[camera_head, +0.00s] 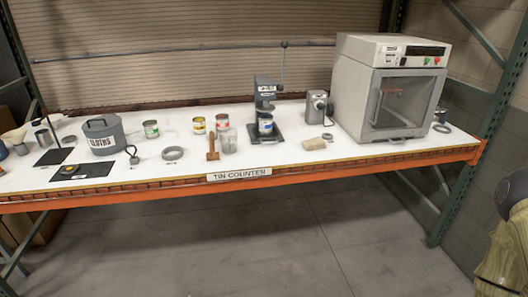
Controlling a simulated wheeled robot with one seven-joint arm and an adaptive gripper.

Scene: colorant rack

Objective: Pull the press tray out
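A grey lever press (266,88) with an upright handle stands on the white counter, a little right of its middle. Its dark flat base or tray (283,139) juts toward the counter's front edge. A tin with a blue and white label (265,128) stands upright on that base, under the press head. I cannot tell where the base ends and a separate tray begins. My gripper is not in view.
A large white cabinet with a glass door (392,85) stands right of the press. A small grey device (316,107) and a tan block (313,143) are between them. A clear jar (228,140) and brush (213,147) are left. The floor (300,230) in front is clear.

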